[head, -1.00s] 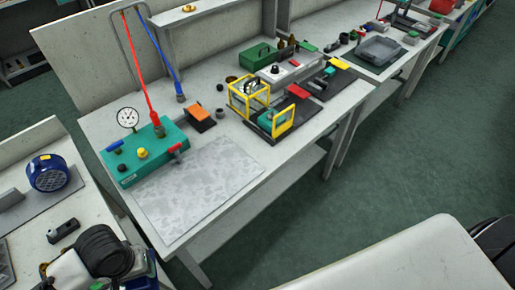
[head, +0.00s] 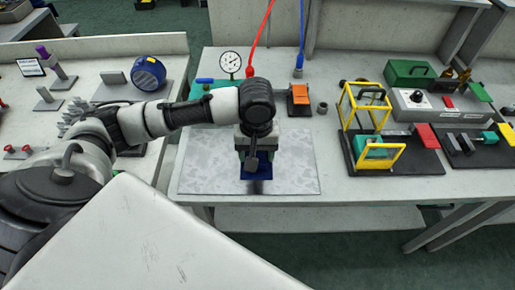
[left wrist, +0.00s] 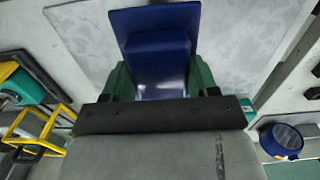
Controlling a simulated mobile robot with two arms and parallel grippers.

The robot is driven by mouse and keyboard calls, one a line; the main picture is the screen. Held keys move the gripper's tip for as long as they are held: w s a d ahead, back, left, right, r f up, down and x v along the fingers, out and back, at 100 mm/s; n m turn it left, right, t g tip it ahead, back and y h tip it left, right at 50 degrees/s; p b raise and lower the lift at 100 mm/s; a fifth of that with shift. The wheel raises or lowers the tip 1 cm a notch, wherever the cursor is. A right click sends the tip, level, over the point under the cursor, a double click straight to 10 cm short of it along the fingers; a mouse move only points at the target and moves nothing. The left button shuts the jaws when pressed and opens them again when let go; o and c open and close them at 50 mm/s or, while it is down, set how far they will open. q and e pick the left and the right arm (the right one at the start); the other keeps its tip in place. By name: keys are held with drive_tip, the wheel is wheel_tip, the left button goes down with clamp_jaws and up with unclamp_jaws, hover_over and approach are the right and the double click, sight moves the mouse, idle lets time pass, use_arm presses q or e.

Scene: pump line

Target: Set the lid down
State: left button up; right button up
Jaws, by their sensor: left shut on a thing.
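My left gripper (head: 253,160) is over the grey speckled mat (head: 205,165) on the middle bench, pointing down. It is shut on the blue lid (head: 256,172). In the left wrist view the lid (left wrist: 155,50) is a blue plate with a raised part, gripped between the two green fingers (left wrist: 160,82). The speckled mat (left wrist: 235,35) lies beneath and beyond it. I cannot tell whether the lid touches the mat. My right gripper is not in view.
Behind the mat are a pressure gauge (head: 230,62), a green pump unit (head: 205,88) and an orange-topped block (head: 299,95). A yellow-framed fixture (head: 365,110) stands right of the mat. The visible mat around the lid is clear.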

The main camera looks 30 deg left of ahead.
use_arm(q)
drive_tip(key=w+f, duration=0.1)
drive_tip(key=w, duration=0.1)
drive_tip(key=w+a+f, duration=0.1)
drive_tip(key=w, duration=0.1)
drive_tip(key=w+a+f, duration=0.1)
drive_tip(key=w+f, duration=0.1)
drive_tip(key=shift+a, duration=0.2)
drive_tip(key=shift+s+f, duration=0.1)
drive_tip(key=shift+f, duration=1.85)
drive_tip(key=o, duration=1)
drive_tip(key=shift+f, duration=0.1)
drive_tip(key=shift+c, duration=0.2)
